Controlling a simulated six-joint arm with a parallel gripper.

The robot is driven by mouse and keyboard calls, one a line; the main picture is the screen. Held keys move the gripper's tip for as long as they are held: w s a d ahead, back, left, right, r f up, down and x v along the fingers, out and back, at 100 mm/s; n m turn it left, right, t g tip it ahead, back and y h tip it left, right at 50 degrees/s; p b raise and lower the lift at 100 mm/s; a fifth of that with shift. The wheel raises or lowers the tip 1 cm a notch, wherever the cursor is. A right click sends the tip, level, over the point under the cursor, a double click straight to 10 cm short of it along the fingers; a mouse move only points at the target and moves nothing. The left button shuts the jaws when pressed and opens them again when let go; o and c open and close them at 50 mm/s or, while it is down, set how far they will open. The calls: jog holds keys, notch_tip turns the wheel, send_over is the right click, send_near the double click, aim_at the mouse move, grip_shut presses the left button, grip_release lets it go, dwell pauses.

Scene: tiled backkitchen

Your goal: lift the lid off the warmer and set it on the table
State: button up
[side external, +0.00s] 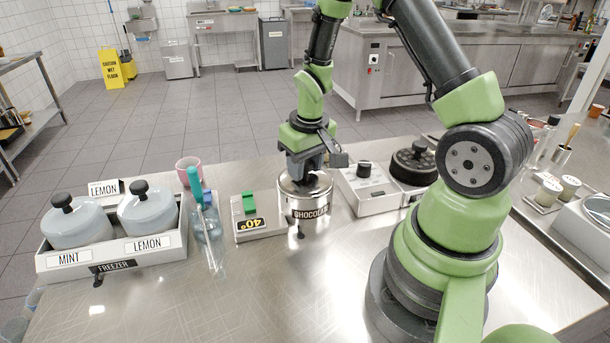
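The warmer (262,226) is a flat metal unit with a green switch and a yellow 40° label. A shiny steel pot (305,207) labelled CHOCOLATE stands at its right end. The steel lid (289,187) appears to sit on top of the pot, and its middle and any knob are hidden behind my gripper. My gripper (304,175) points down right over the lid, with its fingertips at the lid's centre. I cannot tell whether the fingers are closed on a knob. The steel table (180,305) carries all of this.
A white freezer box (110,262) with MINT and LEMON tubs stands at the left. A glass with tools (207,228) and a pink cup (188,170) stand beside it. A white unit (372,190) and a black round lid (413,160) sit to the right. The table's front is clear.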

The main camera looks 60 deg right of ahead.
jog(key=c, duration=0.4)
jog(key=shift+c, duration=0.2)
jog(key=r, duration=0.9)
jog(key=shift+w+d+r, duration=0.15)
jog(key=shift+d+r, duration=0.15)
jog(key=shift+d, duration=0.1)
jog(key=d+f+m, duration=0.2)
jog(key=d+m, duration=0.4)
jog(key=d, duration=0.7)
jog(key=s+d+f+m+g, duration=0.15)
jog(key=s+d+m, duration=0.25)
jog(key=d, duration=0.4)
jog(key=s+d+f+m, duration=0.3)
jog(key=d, duration=0.4)
jog(key=shift+h, duration=0.4)
jog(key=f, duration=0.9)
jog(key=shift+s+d+f, duration=0.3)
jog(key=shift+s+f, duration=0.05)
jog(key=shift+f, duration=0.05)
